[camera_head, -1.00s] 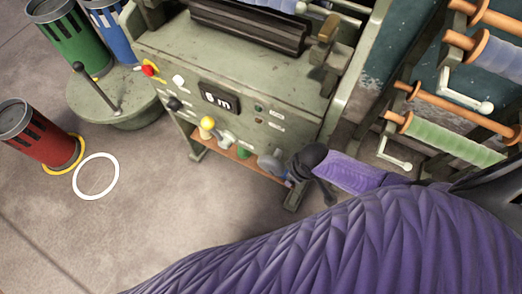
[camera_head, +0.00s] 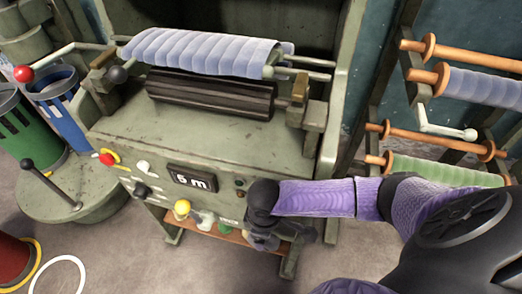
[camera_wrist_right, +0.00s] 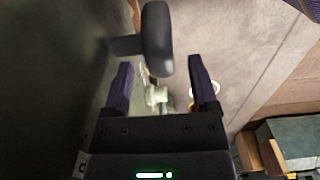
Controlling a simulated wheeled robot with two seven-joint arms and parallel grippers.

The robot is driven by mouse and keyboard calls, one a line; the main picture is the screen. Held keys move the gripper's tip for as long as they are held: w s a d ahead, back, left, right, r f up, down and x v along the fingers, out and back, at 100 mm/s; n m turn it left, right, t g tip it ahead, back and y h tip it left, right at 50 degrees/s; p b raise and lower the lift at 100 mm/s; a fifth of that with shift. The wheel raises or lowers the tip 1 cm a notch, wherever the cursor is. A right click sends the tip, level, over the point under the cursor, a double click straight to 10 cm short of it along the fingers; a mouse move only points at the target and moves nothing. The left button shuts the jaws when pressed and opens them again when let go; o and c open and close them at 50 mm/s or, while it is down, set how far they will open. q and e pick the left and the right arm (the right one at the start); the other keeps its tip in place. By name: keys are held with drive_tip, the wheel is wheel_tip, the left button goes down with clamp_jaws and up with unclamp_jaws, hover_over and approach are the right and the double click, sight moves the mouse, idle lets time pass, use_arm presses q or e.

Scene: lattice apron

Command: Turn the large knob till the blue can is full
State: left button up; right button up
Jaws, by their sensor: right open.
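The blue can (camera_head: 62,105) stands at the left in the head view, beside the machine; its fill cannot be made out. A large dark round knob (camera_wrist_right: 157,40) on a short shaft shows in the right wrist view, just beyond the fingertips and above the gap between them. My right gripper (camera_wrist_right: 161,78) is open and empty, apart from the knob. In the head view my right wrist hides the right end of the control panel and any knob there. The panel display (camera_head: 192,179) reads 5 m. My left gripper is not in view.
The panel also carries a red knob (camera_head: 106,159), a black knob (camera_head: 141,190) and a yellow knob (camera_head: 182,207). A green can (camera_head: 28,135) and a red can (camera_head: 14,262) stand left. A spool rack (camera_head: 470,85) stands right.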

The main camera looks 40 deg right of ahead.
wheel_tip(320, 180, down, 2)
drive_tip(key=shift+f+b, duration=0.1)
drive_tip(key=shift+b, duration=0.25)
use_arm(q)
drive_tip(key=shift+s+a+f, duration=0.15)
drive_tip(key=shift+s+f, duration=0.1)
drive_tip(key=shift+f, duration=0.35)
use_arm(e)
clamp_jaws()
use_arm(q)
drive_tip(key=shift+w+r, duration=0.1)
